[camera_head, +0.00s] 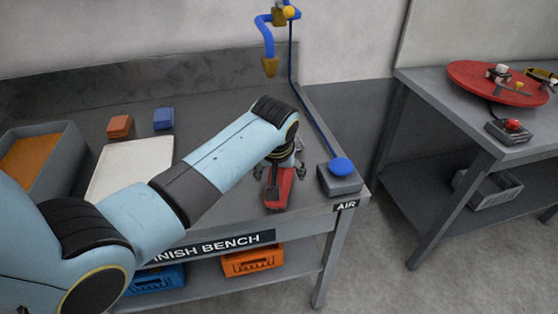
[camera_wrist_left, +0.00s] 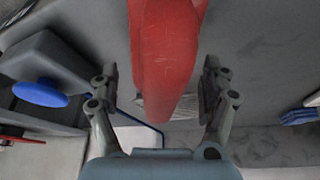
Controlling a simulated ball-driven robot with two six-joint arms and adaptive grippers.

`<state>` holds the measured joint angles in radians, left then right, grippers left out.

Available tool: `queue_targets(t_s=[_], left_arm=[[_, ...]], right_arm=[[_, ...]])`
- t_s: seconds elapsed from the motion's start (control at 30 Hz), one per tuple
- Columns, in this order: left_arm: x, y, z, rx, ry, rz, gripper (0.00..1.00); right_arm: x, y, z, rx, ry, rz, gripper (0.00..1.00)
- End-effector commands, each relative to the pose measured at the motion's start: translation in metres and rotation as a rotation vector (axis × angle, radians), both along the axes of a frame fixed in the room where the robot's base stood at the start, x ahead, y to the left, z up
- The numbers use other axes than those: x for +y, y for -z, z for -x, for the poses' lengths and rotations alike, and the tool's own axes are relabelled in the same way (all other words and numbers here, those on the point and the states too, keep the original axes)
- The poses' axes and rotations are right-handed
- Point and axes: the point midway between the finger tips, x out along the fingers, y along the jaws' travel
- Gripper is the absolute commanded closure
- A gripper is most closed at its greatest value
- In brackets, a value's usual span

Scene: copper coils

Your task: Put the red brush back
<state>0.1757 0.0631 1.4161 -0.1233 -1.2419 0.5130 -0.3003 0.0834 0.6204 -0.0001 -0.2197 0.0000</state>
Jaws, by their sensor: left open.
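The red brush (camera_head: 284,195) lies near the front right of the finish bench, close to its front edge. My left gripper (camera_head: 281,170) is directly above its far part and hides some of it. In the left wrist view, the smooth red body of the brush (camera_wrist_left: 165,55) runs down between the two fingers of the left gripper (camera_wrist_left: 160,88). The fingers are spread, with a visible gap on each side of the brush. A grey, ridged patch shows beneath the brush, perhaps its bristles. My right gripper is not in view.
A grey box with a blue button (camera_head: 341,166) stands just right of the brush. A pale board (camera_head: 128,168), an orange block (camera_head: 120,126), a blue block (camera_head: 163,119) and a grey bin (camera_head: 66,138) are further left. A blue air hose hangs behind.

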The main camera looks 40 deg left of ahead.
Motion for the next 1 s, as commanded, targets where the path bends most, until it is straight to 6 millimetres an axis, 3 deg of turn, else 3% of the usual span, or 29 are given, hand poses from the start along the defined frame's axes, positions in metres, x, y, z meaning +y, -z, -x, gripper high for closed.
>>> queue_targets(t_s=[0.3,0.5,1.0], left_arm=[[-0.013,-0.066,0.023,-0.004,0.001,0.001,0.20],[-0.018,-0.094,0.034,-0.002,-0.001,0.000,0.20],[-0.019,-0.101,0.037,0.000,0.000,0.000,0.20]], right_arm=[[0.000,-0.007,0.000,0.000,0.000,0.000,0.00],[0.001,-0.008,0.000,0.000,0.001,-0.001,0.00],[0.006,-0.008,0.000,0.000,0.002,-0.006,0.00]])
